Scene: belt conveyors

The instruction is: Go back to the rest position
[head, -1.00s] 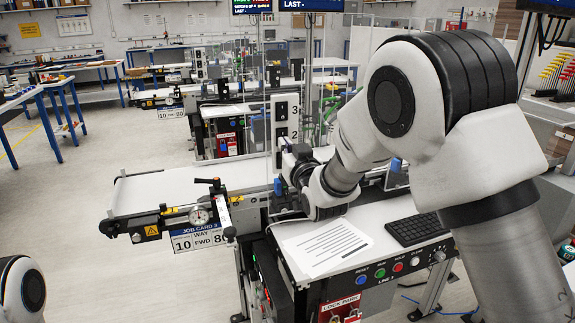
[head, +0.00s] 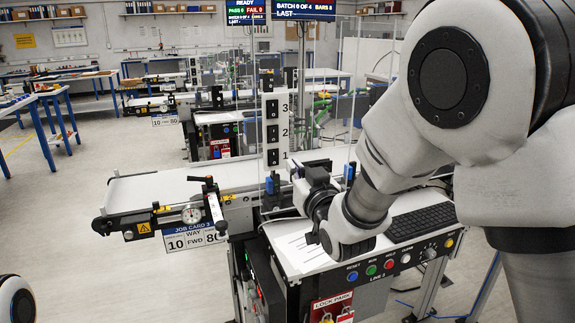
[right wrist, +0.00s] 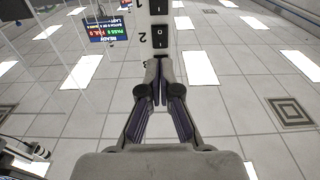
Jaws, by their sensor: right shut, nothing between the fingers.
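My right gripper (right wrist: 160,78) is shut with nothing between its fingers. My right arm fills the right side. Only a rounded part of my left arm shows at the lower left corner; the left gripper is out of frame.
A white belt conveyor (head: 150,191) runs to the left, with a dial gauge (head: 192,215) and job card (head: 190,239) on its front. The desk holds a printed sheet (head: 290,250), a keyboard (head: 420,222) and buttons. Clear panels stand by the post.

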